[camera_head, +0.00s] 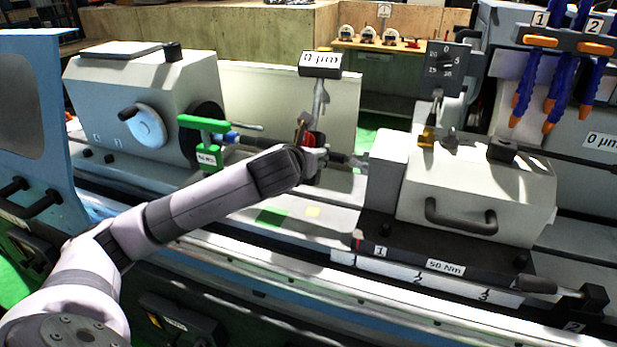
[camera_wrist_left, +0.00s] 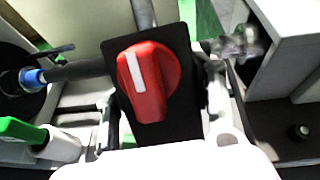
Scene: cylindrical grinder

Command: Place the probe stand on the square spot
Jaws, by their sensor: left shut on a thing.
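The probe stand has a "0 µm" display (camera_head: 320,64) on top, a grey post (camera_head: 319,100) and a base with a red knob. In the left wrist view, its black base face with the red knob (camera_wrist_left: 150,82) fills the middle, between my fingers. My left gripper (camera_head: 314,160) is shut on the stand and holds it over the machine bed; its fingers are partly hidden behind my wrist. My right gripper is not in view.
A headstock (camera_head: 150,105) stands left, with a green clamp (camera_head: 205,140) on the shaft. A tailstock (camera_head: 475,195) with a handle stands close on the right. A horizontal shaft (camera_wrist_left: 85,70) runs close to the stand. Blue coolant hoses (camera_head: 560,80) hang at the upper right.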

